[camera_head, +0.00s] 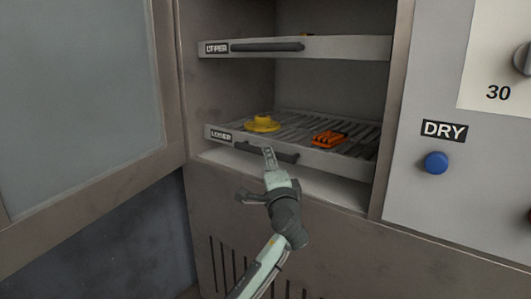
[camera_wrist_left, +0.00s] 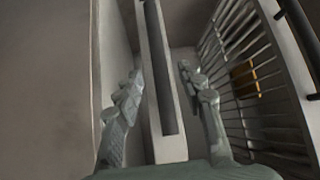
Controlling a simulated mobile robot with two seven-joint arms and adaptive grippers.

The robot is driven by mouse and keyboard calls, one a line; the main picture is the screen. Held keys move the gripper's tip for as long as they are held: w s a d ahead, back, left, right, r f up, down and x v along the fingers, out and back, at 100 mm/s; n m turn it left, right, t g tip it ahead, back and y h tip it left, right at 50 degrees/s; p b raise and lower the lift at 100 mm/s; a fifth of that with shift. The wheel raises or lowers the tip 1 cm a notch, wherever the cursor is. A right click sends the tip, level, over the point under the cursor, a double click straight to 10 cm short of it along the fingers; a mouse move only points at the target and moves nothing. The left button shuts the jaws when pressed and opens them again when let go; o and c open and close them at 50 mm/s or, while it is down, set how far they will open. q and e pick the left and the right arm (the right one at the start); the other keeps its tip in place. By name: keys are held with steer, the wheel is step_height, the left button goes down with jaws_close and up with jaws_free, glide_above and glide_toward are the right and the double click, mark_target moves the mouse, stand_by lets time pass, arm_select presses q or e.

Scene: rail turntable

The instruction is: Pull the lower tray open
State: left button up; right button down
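The lower tray (camera_head: 350,163) is a slatted grey rack with a pale front lip, a "LOWER" label and a dark bar handle (camera_head: 285,157). It sits inside the open cabinet. My left gripper (camera_head: 269,159) is in front of the handle; in the head view one finger shows over it and the other is hidden. In the left wrist view, which is turned sideways, the open fingers (camera_wrist_left: 161,73) stand on either side of the tray front with its dark handle (camera_wrist_left: 160,75). Gaps show on both sides, but contact is unclear. My right gripper is not in view.
The upper tray (camera_head: 350,48) with its own handle is above. A yellow flanged part (camera_head: 262,124) and an orange part (camera_head: 328,139) lie on the lower tray. The glazed door (camera_head: 80,90) stands open at left. A panel with a blue button (camera_head: 436,163) is at right.

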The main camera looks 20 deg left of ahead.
arm_select(q)
steer(key=x, duration=0.5)
jaws_close()
stand_by(0.4)
